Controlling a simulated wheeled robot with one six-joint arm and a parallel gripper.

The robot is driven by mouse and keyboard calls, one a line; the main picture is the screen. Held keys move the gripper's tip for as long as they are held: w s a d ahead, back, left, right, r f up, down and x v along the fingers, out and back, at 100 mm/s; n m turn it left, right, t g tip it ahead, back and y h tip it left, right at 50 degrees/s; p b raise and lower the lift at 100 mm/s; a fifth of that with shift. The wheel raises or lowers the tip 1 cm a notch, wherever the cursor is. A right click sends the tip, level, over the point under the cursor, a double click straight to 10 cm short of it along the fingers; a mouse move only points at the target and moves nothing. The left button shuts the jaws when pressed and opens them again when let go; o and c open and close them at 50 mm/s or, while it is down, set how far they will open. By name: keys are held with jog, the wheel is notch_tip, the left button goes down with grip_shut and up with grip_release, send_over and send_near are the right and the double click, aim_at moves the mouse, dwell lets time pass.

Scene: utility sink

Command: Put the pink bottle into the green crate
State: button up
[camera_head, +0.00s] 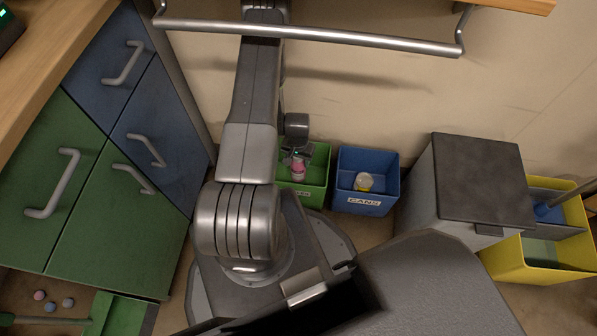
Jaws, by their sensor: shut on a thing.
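The pink bottle (297,168) shows as a small pink and white shape at the green crate (319,163). My gripper (297,157) is shut on the pink bottle, just above or within the crate's opening; the exact height is hard to tell. The green crate stands on the floor against the wall, and my arm hides its left part. The fingertips are small and partly dark in this view.
A blue crate (368,160) marked CANS, holding a can (363,182), stands right of the green crate. A grey bin with a dark lid (484,177) and a yellow container (520,262) are farther right. Green and blue drawers (110,205) stand left. A metal rail (340,38) crosses above.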

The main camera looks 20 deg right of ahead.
jog(key=shift+f+b, duration=0.65)
jog(key=shift+f, duration=2.65)
jog(key=o, duration=1.3)
jog(key=shift+o, duration=0.2)
jog(key=shift+r+p, duration=1)
jog(key=shift+r, duration=2.9)
